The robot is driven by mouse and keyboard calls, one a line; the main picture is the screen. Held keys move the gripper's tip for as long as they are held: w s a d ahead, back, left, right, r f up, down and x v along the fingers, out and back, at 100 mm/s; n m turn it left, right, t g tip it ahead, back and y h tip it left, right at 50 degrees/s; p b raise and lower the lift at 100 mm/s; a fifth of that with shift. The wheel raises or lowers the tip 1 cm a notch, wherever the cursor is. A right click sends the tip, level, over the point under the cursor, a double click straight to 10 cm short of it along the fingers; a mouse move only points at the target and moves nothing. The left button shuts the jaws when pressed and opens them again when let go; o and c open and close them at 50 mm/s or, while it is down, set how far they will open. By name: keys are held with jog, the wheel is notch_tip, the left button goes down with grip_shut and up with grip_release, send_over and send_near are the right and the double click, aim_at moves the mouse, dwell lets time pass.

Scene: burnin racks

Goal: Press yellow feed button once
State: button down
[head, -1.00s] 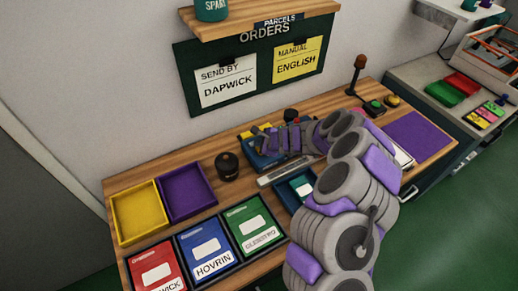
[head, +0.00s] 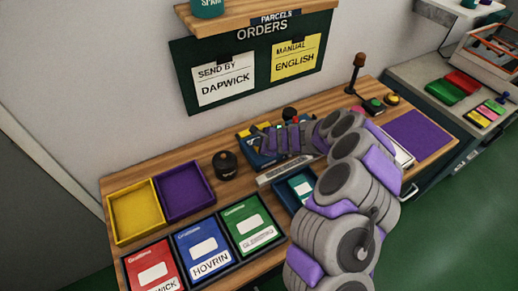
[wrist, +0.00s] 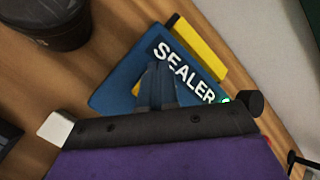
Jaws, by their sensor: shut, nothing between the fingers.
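A round yellow button (head: 392,99) stands on the bench's right part, beside a green button (head: 373,105); I cannot read a label on either. My gripper (head: 262,140) is far to the left of them, over a blue device marked SEALER. In the wrist view, my gripper (wrist: 158,80) is shut and empty, its fingertips over the blue sealer (wrist: 120,75). A yellow bar (wrist: 197,47) runs along the sealer's far edge, and a small green light shows at its right end. Whether the fingers touch the sealer cannot be told. My arm hides part of the bench.
A dark round pot (head: 227,165) stands left of the sealer. Yellow (head: 137,238) and purple trays (head: 207,200) lie further left. Red, blue and green cards line the front. A dark post with a brown knob (head: 359,62) stands near the buttons, and a purple mat (head: 418,133) lies beyond.

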jog(key=shift+d+r, duration=0.1)
jog(key=shift+d, duration=0.4)
jog(key=shift+a+f, duration=0.25)
jog(key=shift+a, duration=0.55)
jog(key=shift+d+f+b, duration=0.15)
jog(key=shift+d+b, duration=0.15)
jog(key=shift+d, duration=0.3)
jog(key=shift+a+f, duration=0.1)
jog(key=shift+a, duration=0.3)
jog(key=shift+d+r+p, duration=0.85)
jog(key=shift+d+r, duration=0.05)
jog(key=shift+r, duration=0.05)
